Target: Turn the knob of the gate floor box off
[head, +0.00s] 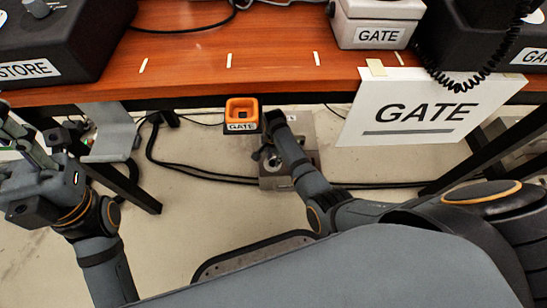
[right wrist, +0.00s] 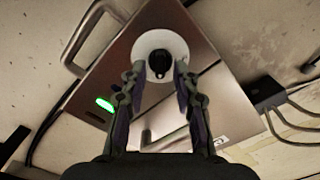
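The gate floor box (head: 303,132) is a metal box on the floor under the desk, partly hidden by my right arm. In the right wrist view its plate (right wrist: 190,40) carries a black knob (right wrist: 158,65) on a white disc (right wrist: 150,44), with a lit green lamp (right wrist: 105,104) to the left. My right gripper (head: 268,160) reaches down at the box. In the right wrist view its two fingers (right wrist: 158,78) are apart, one on each side of the knob, without visible contact. My left gripper (head: 46,138) is open and empty at the left.
The wooden desk (head: 190,60) spans above, with a GATE sign (head: 420,112) hanging from its front edge. An orange holder (head: 242,106) labelled GATE is mounted at the edge, close above my right gripper. Black cables (head: 190,168) run along the floor.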

